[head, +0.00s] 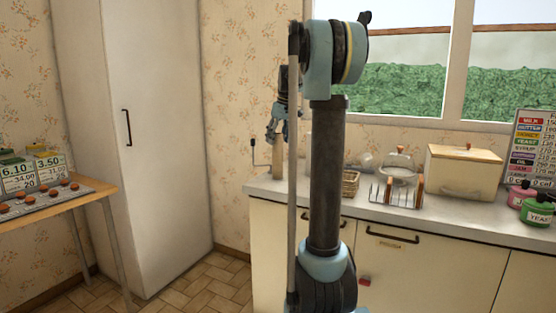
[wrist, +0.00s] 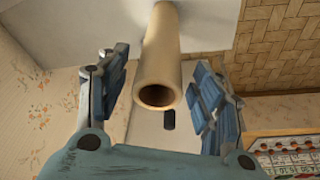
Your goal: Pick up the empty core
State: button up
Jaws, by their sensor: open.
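The empty core, a pale tan cardboard tube (head: 277,165), stands upright on the left end of the counter in the head view. In the wrist view the core (wrist: 160,50) shows its hollow open end towards the camera. My gripper (head: 274,134) is above the core's top in the head view. In the wrist view its two blue fingers are spread wide, one on each side of the core, with gaps visible on both sides. It holds nothing. The core's base is hard to make out.
The counter (head: 262,188) also holds a wicker basket (head: 350,183), a toast rack (head: 396,194), a cream bread box (head: 464,168) and green and pink jars at right. A dark crank (head: 256,155) is beside the core. A tall cabinet (head: 150,200) and wooden table (head: 70,212) stand left.

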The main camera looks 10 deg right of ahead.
aim_at(276, 148)
jog(key=shift+x, duration=2.65)
jog(key=c, duration=1)
